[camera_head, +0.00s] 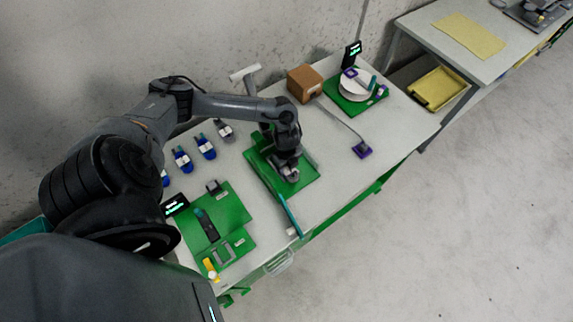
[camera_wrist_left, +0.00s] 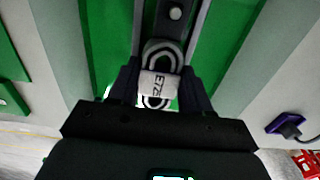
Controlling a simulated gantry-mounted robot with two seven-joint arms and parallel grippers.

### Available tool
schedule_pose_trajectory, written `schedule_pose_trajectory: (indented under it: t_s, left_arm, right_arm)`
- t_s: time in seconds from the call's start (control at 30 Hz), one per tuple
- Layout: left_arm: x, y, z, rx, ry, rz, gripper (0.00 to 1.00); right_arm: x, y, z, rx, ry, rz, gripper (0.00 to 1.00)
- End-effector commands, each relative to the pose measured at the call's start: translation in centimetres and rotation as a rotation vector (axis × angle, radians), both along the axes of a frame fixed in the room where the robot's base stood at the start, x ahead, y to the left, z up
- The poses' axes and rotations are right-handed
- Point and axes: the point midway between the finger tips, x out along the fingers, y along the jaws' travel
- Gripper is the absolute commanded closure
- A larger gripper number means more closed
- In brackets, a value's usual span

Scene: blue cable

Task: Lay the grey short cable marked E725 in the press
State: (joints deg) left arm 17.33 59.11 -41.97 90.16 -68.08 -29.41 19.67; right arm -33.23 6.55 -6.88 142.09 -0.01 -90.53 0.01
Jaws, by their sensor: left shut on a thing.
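My left gripper (camera_head: 288,173) is shut on a small grey coiled cable (camera_wrist_left: 159,84). In the left wrist view the cable's white label reads E72, with the last character hard to make out. The cable sits between the two dark fingers. The gripper is over the green station (camera_head: 311,178) in the middle of the table, which appears to be the press. A teal bar (camera_head: 290,215) sticks out from its front. In the wrist view a grey channel with a round bolt (camera_wrist_left: 175,14) lies just beyond the cable. I cannot tell whether the cable touches the station. My right gripper is not in view.
Several blue cables (camera_head: 182,158) and a grey one (camera_head: 224,131) lie at the back left. A green board (camera_head: 233,211) with a screen is front left. A brown box (camera_head: 304,84) and white reel (camera_head: 355,87) stand behind right. A purple connector (camera_head: 362,151) lies at right.

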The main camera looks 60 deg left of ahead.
Motion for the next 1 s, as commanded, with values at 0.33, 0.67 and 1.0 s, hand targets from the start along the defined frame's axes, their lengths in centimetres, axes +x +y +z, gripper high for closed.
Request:
schedule_pose_trajectory:
  t_s: [0.33,0.67,1.0]
  left_arm:
    - [0.0,-0.02,-0.57,0.0,0.0,0.0,0.83]
    - [0.01,-0.01,-0.91,0.0,0.0,0.001,0.83]
    - [0.0,0.01,-0.91,0.0,0.0,0.001,0.23]
  right_arm:
    - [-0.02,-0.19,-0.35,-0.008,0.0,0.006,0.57]
    - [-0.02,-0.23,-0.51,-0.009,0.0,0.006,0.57]
    - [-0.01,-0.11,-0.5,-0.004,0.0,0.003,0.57]
